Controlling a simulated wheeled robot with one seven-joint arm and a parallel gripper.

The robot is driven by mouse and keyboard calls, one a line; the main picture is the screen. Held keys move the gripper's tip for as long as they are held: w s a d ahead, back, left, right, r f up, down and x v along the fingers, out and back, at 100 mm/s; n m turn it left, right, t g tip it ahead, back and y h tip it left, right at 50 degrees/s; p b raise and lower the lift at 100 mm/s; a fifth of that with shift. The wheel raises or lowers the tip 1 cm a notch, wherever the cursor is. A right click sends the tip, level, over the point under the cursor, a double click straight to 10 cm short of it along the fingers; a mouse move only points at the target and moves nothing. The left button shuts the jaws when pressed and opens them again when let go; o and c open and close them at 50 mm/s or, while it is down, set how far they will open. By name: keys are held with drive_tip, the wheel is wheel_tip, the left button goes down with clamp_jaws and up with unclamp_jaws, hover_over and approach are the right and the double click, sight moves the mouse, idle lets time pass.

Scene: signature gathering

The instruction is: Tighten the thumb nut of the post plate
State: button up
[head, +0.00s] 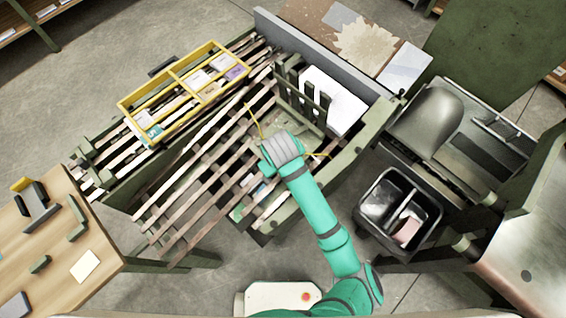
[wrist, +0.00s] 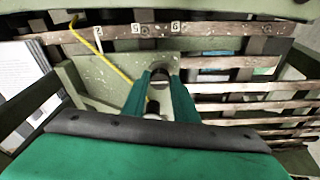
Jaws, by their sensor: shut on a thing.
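In the wrist view, my gripper (wrist: 161,76) has its two teal fingers closed around a small dark round thumb nut (wrist: 159,83), which shows only in part between them. The nut is at a pale green, speckled post plate (wrist: 112,72) that lies behind and beside the fingers. How far the nut is turned cannot be told. In the head view, my arm's wrist covers the fingertips and the nut, in front of the green upright posts (head: 300,97) on the slatted machine.
A rail with number tags (wrist: 135,31) crosses above the plate. A thin yellow rod (wrist: 105,52) slants at left. Wooden slats (wrist: 245,106) run at right. A white paper stack (head: 333,98) stands behind the posts. A yellow divided frame (head: 168,82) and a black bin (head: 372,232) flank the work area.

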drive_tip(key=o, duration=1.1)
drive_tip(key=shift+s, duration=0.1)
drive_tip(key=shift+c, duration=0.2)
drive_tip(key=v, duration=1)
drive_tip(key=shift+r, duration=0.4)
